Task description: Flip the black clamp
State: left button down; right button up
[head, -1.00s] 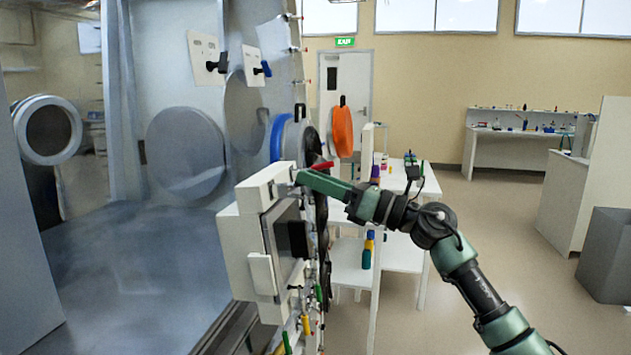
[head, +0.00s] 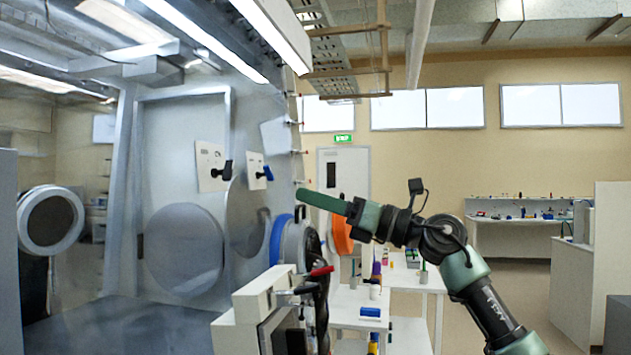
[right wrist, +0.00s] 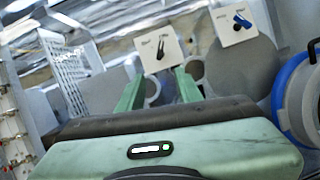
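The black clamp (head: 224,171) is a small black lever on a white plate, fixed high on the grey glovebox wall. In the right wrist view the black clamp (right wrist: 160,49) shows beyond the fingertips, roughly in line with the gap between them. My right gripper (head: 300,194) is to the right of the clamp in the head view and does not touch it. In the right wrist view the two green fingers of the gripper (right wrist: 157,88) stand apart with nothing between them. My left gripper is not in view.
A blue clamp (head: 265,174) on its own white plate is just right of the black one. Below are a round port with a blue ring (head: 281,238), a red-handled lever (head: 321,271) and a white box (head: 262,293). An orange disc (head: 342,235) stands behind my arm.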

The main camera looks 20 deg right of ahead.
jog(key=shift+r, duration=1.7)
